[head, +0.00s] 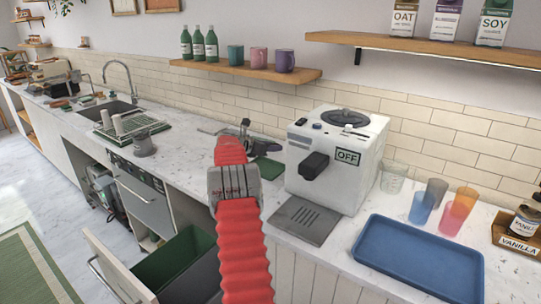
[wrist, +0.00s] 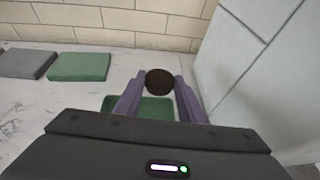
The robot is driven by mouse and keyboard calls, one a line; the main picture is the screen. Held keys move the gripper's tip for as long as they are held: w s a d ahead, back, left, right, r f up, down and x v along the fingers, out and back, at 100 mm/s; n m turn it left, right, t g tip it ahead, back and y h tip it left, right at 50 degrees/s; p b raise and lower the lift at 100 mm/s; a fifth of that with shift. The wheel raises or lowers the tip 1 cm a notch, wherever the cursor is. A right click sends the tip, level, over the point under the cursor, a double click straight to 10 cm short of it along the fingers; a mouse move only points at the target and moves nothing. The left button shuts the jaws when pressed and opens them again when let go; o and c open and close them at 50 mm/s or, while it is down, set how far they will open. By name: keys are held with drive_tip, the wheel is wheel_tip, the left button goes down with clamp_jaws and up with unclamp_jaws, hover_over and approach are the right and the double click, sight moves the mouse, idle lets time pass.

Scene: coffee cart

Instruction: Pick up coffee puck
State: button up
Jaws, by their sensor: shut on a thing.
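The coffee puck (wrist: 160,82) is a dark brown round disc in the wrist view. My gripper (wrist: 160,86) is shut on it, with one purple finger on each side. A green mat (wrist: 140,103) shows below and behind the fingers, partly hidden by them; I cannot tell the gap between puck and mat. In the head view my red arm reaches over the counter left of the coffee machine (head: 337,160).
The white machine wall (wrist: 260,70) stands close on the right in the wrist view. Green (wrist: 79,67) and grey (wrist: 26,64) flat pieces lie to the left. A blue tray (head: 420,262) and several cups are right of the machine. An open drawer (head: 125,270) juts out below.

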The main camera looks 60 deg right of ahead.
idle(0.6)
drive_tip(key=w+a+r+n+t, duration=0.1)
drive_tip(key=w+a+n+t, duration=0.3)
drive_tip(key=w+a, duration=1.3)
drive_tip(key=w+a+n+t+y, duration=0.1)
drive_tip(key=w+a+n+t, duration=0.2)
drive_tip(key=a, duration=0.9)
drive_tip(key=w+a+n+t, duration=0.15)
drive_tip(key=w+a, duration=0.35)
drive_tip(key=a, duration=0.6)
drive_tip(key=a+f+n+t+y, duration=0.3)
drive_tip(key=a+n+t, duration=0.15)
drive_tip(key=a, duration=1.65)
drive_tip(key=s+a+f+n+t+y, duration=0.1)
drive_tip(key=s+a, duration=0.3)
drive_tip(key=a, duration=0.6)
drive_tip(key=s+a+f+n+t+y, duration=0.2)
drive_tip(key=s+a+n+y, duration=0.1)
drive_tip(key=a, duration=0.7)
drive_tip(key=shift+s+a+f+n+y, duration=0.35)
drive_tip(key=shift+s+y, duration=0.25)
drive_tip(key=shift+s, duration=0.65)
drive_tip(key=shift+s+d, duration=0.1)
drive_tip(key=shift+d, duration=0.05)
